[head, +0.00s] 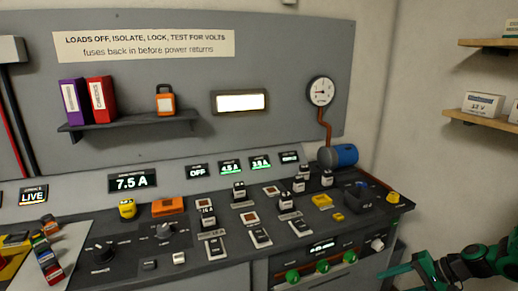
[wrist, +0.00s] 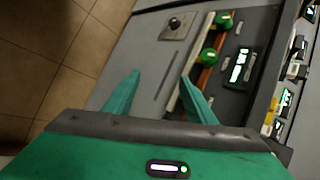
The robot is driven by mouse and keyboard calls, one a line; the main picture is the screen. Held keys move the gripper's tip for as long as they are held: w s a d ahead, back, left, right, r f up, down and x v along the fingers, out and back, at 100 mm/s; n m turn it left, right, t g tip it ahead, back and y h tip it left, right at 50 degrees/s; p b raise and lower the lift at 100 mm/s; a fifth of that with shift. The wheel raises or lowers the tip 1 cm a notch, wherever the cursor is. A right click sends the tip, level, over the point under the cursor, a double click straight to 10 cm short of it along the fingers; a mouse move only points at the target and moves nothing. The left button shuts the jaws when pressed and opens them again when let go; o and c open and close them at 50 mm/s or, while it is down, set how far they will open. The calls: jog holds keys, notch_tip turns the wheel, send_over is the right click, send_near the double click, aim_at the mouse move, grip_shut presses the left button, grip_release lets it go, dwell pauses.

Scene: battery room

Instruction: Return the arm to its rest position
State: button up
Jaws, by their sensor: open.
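My gripper (head: 392,274) is at the lower right of the head view, beside the right front corner of the control desk (head: 240,267). Its green fingers also show in the wrist view (wrist: 160,95), spread apart with nothing between them. In the wrist view the fingers point toward the front panel of the desk, which carries green knobs (wrist: 209,56) and a lit display (wrist: 240,67). I cannot tell the exact gap between the fingertips and the panel.
The desk top holds switches, fuse blocks (head: 239,190), a yellow part (head: 394,197) and a blue cylinder (head: 344,155). Wall shelves (head: 482,121) stand at the right. Tiled floor (wrist: 55,45) shows clear at the left of the wrist view.

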jog(key=s+r+g+h, duration=0.2)
jog(key=s+r+h, duration=0.2)
jog(key=s+r, duration=0.8)
jog(key=s+a+r+n+g+h, duration=0.1)
jog(key=s+r+h, duration=0.3)
jog(key=s+r, duration=0.8)
jog(key=s+g, duration=0.1)
jog(key=s, duration=0.3)
jog(key=shift+a+r+n, duration=0.2)
jog(key=shift+a+n, duration=0.05)
jog(key=shift+n, duration=0.05)
jog(key=shift+w+f, duration=0.25)
jog(key=shift+w, duration=0.4)
